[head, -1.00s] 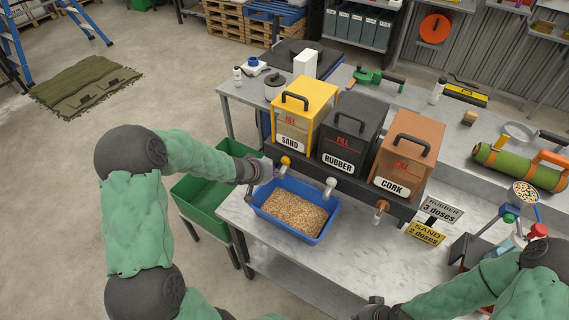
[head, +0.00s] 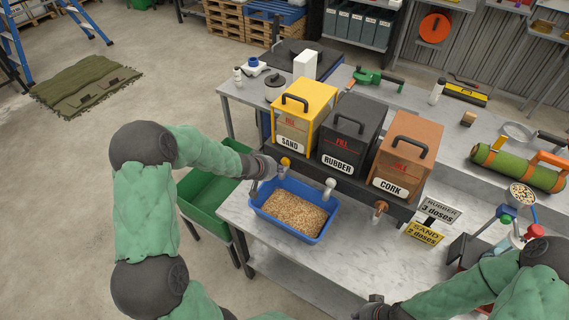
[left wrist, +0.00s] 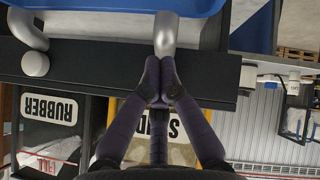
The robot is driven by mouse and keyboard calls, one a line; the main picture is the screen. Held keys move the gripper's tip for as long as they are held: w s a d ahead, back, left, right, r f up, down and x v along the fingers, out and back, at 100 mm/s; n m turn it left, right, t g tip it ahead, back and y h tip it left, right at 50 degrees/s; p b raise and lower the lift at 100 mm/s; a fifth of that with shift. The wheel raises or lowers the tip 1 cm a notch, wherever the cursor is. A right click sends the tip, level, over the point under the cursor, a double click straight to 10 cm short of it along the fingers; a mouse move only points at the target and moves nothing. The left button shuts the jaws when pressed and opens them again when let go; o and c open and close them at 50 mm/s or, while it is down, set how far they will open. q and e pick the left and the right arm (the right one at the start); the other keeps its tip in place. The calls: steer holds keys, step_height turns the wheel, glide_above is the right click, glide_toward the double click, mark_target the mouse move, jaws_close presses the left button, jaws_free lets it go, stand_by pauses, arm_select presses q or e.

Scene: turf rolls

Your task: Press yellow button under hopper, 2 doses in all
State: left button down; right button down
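The yellow sand hopper (head: 305,108) stands at the left of the hopper row. The yellow button (head: 285,161) shows on the dark rail below it; in the left wrist view it is hidden behind my fingers. My left gripper (head: 270,167) is at the spout beside this button. In the left wrist view its fingertips (left wrist: 160,72) are together, with nothing between them, just by the grey spout (left wrist: 166,35). Contact with the button cannot be told. A blue tray (head: 262,217) with tan granules sits below the spouts. My right gripper (head: 374,309) is at the bottom edge, its fingers unclear.
A sign (head: 425,233) reads sand, 2 doses. A green bin (head: 208,205) stands left of the table. The table front is clear.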

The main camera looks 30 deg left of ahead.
arm_select(q)
steer(key=shift+w, duration=0.1)
stand_by(0.7)
steer(key=shift+w+r+p, duration=0.1)
steer(key=shift+w+p, duration=0.15)
steer(key=shift+p, duration=0.15)
steer(key=shift+w, duration=0.1)
steer(key=shift+w+d+p, duration=0.1)
steer(key=shift+w+p, duration=0.35)
steer(key=shift+w, duration=0.1)
stand_by(0.7)
steer(key=shift+s, duration=0.2)
stand_by(0.6)
steer(key=shift+s, duration=0.75)
steer(key=shift+s, duration=0.1)
